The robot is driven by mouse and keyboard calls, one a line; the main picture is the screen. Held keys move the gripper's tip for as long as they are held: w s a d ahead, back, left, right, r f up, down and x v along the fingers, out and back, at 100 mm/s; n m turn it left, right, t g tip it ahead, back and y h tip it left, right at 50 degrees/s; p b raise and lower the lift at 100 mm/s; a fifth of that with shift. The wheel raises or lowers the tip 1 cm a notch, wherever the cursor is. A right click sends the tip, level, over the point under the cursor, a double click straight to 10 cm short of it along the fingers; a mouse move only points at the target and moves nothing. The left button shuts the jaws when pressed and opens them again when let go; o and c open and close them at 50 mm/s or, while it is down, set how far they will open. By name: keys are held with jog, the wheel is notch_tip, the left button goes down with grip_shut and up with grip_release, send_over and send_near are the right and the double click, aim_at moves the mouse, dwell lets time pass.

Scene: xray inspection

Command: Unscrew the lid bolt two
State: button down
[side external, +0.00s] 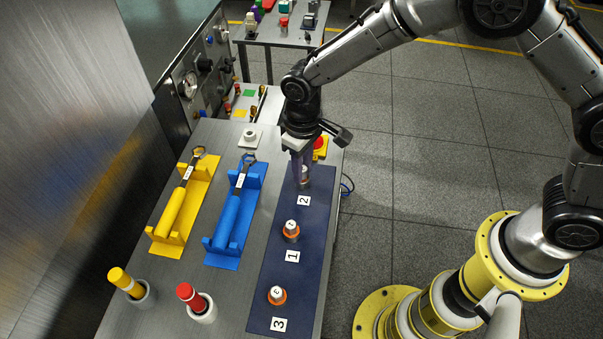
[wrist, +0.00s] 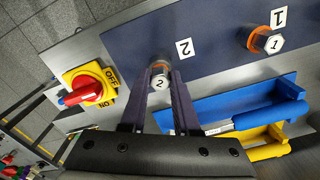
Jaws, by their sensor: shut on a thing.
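Lid bolt two (wrist: 160,82), a silver bolt with a "2" on its head, stands upright by the "2" tag on the dark blue panel (side external: 290,258). My gripper (side external: 303,172) points down over it at the panel's far end. In the wrist view, my gripper (wrist: 163,78) has its two dark fingers on either side of the bolt, shut on it. The fingers hide much of the bolt's sides in the side view. Whether its thread has turned cannot be seen.
Bolt one (side external: 291,230) and another bolt (side external: 277,295) stand in orange collars along the panel. Blue (side external: 222,252) and yellow (side external: 168,242) tool holders lie left. A red-and-yellow switch (wrist: 88,90) is close beyond my gripper. Red (side external: 194,300) and yellow (side external: 127,283) handled pieces stand at the front.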

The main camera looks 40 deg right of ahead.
jog(key=shift+s+f+n, duration=0.15)
jog(key=shift+f+n, duration=0.05)
jog(key=shift+n, duration=0.9)
jog(key=c, duration=0.6)
grip_release()
jog(key=shift+r, duration=0.1)
jog(key=shift+o, duration=0.2)
jog(key=shift+r, duration=0.1)
